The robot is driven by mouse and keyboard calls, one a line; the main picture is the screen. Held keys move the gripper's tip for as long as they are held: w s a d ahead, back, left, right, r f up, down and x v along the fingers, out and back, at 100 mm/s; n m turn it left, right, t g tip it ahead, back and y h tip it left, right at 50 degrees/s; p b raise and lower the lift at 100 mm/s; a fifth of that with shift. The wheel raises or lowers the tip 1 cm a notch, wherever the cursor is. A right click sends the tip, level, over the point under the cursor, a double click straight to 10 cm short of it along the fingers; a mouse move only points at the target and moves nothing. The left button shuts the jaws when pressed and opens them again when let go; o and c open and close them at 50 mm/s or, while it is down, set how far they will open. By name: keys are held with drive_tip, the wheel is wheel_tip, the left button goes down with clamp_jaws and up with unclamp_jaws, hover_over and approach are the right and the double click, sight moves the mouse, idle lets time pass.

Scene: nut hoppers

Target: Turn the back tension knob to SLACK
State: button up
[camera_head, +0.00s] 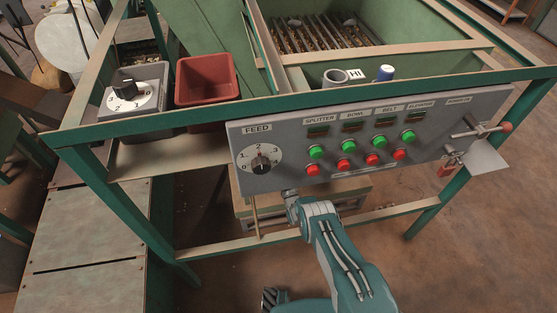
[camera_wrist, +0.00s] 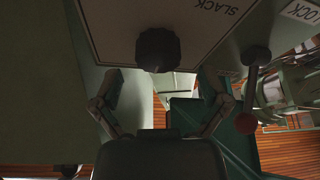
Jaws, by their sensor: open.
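In the wrist view a dark lobed knob (camera_wrist: 158,50) sits on a pale panel (camera_wrist: 115,25). The word SLACK is printed upside down on that panel, up and right of the knob. I cannot tell which way the knob points. My gripper (camera_wrist: 161,92) is open, with one finger on each side of the picture. The knob shows above the gap between the fingertips, apart from both, and nothing is held. In the head view my arm reaches toward the underside of the control panel; the gripper and this knob cannot be made out there.
A lever with a red ball (camera_wrist: 245,123) hangs right of the fingers, near a label reading LOCK (camera_wrist: 302,12). In the head view, the FEED panel (camera_head: 245,180) has its own dial and several buttons. A red bin (camera_head: 207,82) and a grey dial box (camera_head: 145,78) stand left.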

drive_tip(key=shift+x, duration=1.9)
drive_tip(key=c, duration=1.1)
